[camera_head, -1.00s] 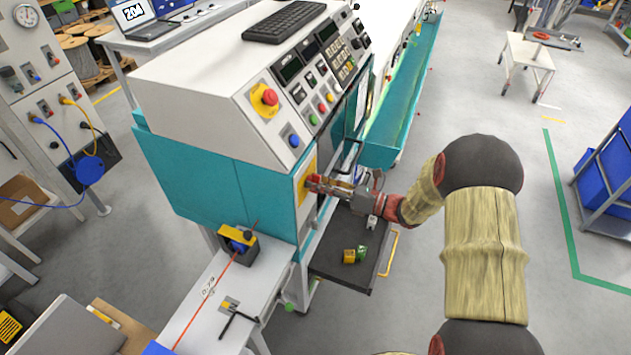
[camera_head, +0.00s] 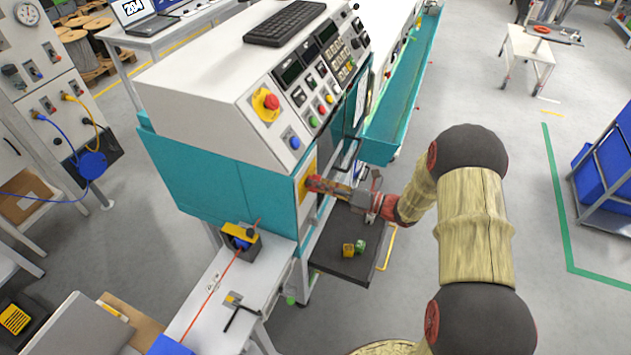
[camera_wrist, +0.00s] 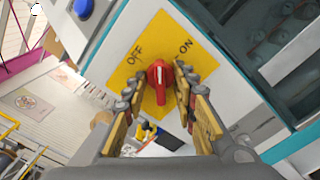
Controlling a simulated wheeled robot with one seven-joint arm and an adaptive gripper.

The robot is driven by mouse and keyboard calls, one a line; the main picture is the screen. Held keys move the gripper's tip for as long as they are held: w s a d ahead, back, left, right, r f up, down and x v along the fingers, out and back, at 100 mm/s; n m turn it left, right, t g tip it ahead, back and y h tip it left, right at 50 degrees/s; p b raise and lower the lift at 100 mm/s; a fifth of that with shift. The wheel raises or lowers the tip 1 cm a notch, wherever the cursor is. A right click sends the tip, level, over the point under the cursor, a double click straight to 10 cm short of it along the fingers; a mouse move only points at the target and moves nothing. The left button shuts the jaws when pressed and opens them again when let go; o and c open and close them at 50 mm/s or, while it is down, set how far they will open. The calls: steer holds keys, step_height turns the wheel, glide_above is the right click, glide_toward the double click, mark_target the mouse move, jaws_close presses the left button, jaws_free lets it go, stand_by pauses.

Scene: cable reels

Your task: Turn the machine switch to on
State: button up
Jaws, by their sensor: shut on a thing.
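The machine switch is a red knob (camera_wrist: 158,76) on a yellow plate (camera_wrist: 134,79) marked OFF at upper left and ON at upper right in the wrist view. The knob's upper end lies between the two marks. My gripper (camera_wrist: 160,88) has one finger on each side of the knob and is shut on it. In the head view my gripper (camera_head: 313,184) reaches the yellow plate (camera_head: 302,190) on the teal and white machine's (camera_head: 220,190) side, and its fingers hide the knob.
The control panel with an emergency stop (camera_head: 266,103) and a blue button (camera_head: 293,142) is above the plate. A dark tray (camera_head: 335,263) with two small blocks sits below my gripper. A white bench (camera_head: 215,315) extends at front left. Open floor lies to the right.

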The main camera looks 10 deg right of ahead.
steer(key=shift+m+p, duration=2)
steer(key=shift+p, duration=0.45)
steer(key=shift+m+p, duration=1.7)
steer(key=o, duration=0.5)
steer(key=shift+f, duration=0.1)
steer(key=shift+o, duration=1.7)
steer(key=shift+d, duration=0.1)
steer(key=p+v, duration=0.1)
steer(key=v, duration=0.7)
